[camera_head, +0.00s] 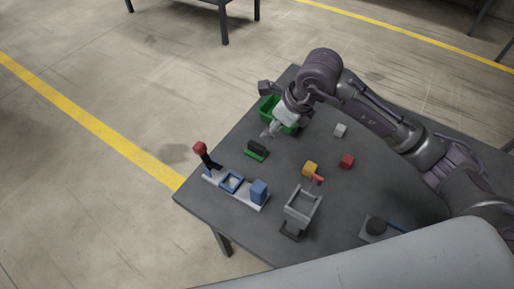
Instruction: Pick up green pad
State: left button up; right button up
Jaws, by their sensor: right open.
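A small green pad (255,155) with a dark block on it lies on the dark table, left of the middle. My right gripper (267,134) is open, above the table and a little beyond the green pad in the picture. It looks apart from the pad, though the height gap is hard to judge. My right arm comes in from the right side. My left gripper is out of view.
A green bin (267,105) stands behind my right gripper, partly hidden by it. A white base with blue blocks (259,191) and a red-topped post (200,149) is at the left edge.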

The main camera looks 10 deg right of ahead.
aim_at(257, 145)
jog(key=p+x, duration=0.1)
jog(key=x, duration=0.6)
jog(key=shift+a+f, duration=0.15)
jog(key=shift+f, duration=0.1)
jog(key=p+x, duration=0.1)
jog(key=x, duration=0.3)
jog(key=shift+w+p, duration=0.15)
jog(key=shift+p, duration=0.15)
jog(key=shift+w+a+f, duration=0.15)
jog(key=shift+w+f, duration=0.05)
jog(key=shift+f, duration=0.35)
grip_shut()
